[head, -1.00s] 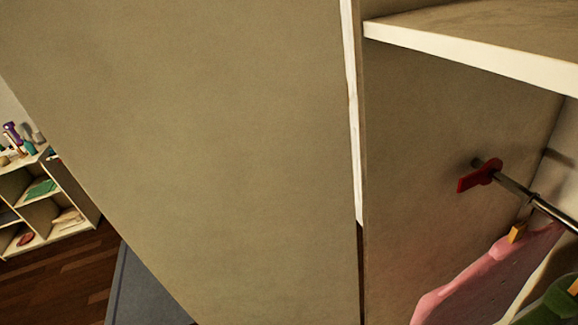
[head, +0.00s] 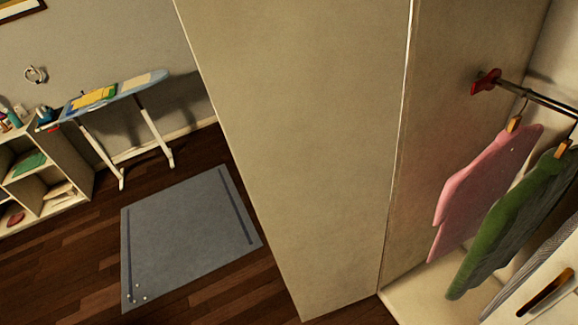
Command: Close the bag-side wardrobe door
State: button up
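The wardrobe door (head: 310,150) is a tall beige panel in the middle of the head view. It stands open, hinged along its right edge at the wardrobe's side wall (head: 450,130). Inside the wardrobe at right, a pink garment (head: 485,185) and a green garment (head: 510,220) hang from a metal rail (head: 535,95) with a red end bracket. A bag is not visible, so I cannot tell from here whether this is the bag-side door. My gripper is not in view.
A grey-blue rug (head: 185,235) lies on the dark wood floor left of the door. An ironing board (head: 115,95) stands by the back wall. A low open shelf (head: 45,180) with small items is at far left. A drawer front (head: 540,295) shows at lower right.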

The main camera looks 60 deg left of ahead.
aim_at(306, 96)
jog(key=k, duration=0.7)
jog(key=u, duration=2.2)
jog(key=i, duration=3.75)
jog(key=z, duration=4.3)
jog(key=i, duration=0.15)
jog(key=u, duration=2.8)
